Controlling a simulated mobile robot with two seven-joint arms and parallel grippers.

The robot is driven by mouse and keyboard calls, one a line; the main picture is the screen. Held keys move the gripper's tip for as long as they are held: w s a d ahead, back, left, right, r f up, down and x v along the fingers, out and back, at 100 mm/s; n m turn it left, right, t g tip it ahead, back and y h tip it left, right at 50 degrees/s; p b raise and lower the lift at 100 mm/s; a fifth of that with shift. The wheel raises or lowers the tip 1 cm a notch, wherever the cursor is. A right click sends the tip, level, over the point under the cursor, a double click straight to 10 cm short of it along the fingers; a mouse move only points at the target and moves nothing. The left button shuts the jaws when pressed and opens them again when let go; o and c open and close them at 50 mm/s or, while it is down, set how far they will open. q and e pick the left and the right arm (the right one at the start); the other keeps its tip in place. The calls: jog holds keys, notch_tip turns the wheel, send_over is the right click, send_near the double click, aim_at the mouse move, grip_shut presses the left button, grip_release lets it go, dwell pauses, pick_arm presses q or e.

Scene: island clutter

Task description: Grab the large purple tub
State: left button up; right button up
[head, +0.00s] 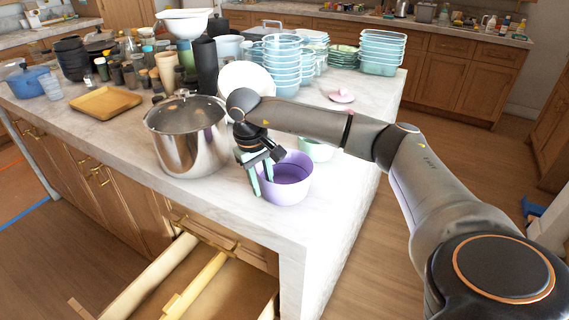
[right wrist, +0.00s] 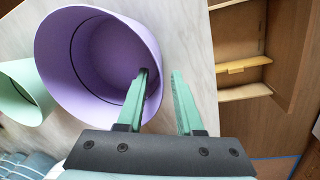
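The large purple tub (head: 287,181) stands upright on the marble island, near its front right corner. It also shows in the right wrist view (right wrist: 98,62), with its open mouth toward the camera. My right gripper (head: 263,186) points down at the tub's left rim. In the right wrist view its green fingers (right wrist: 161,80) straddle the tub wall, one inside the tub and one outside. The fingers are apart, with a gap visible around the wall; no firm grip shows. My left gripper is not in view.
A large steel pot (head: 187,140) with a glass lid stands just left of the gripper. A mint tub (head: 316,150) is behind the purple tub. Stacked blue containers (head: 284,65) and a pink lid (head: 341,96) lie farther back. An open drawer (head: 205,283) juts out below the counter.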

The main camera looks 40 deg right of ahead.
grip_shut()
dwell(1.2)
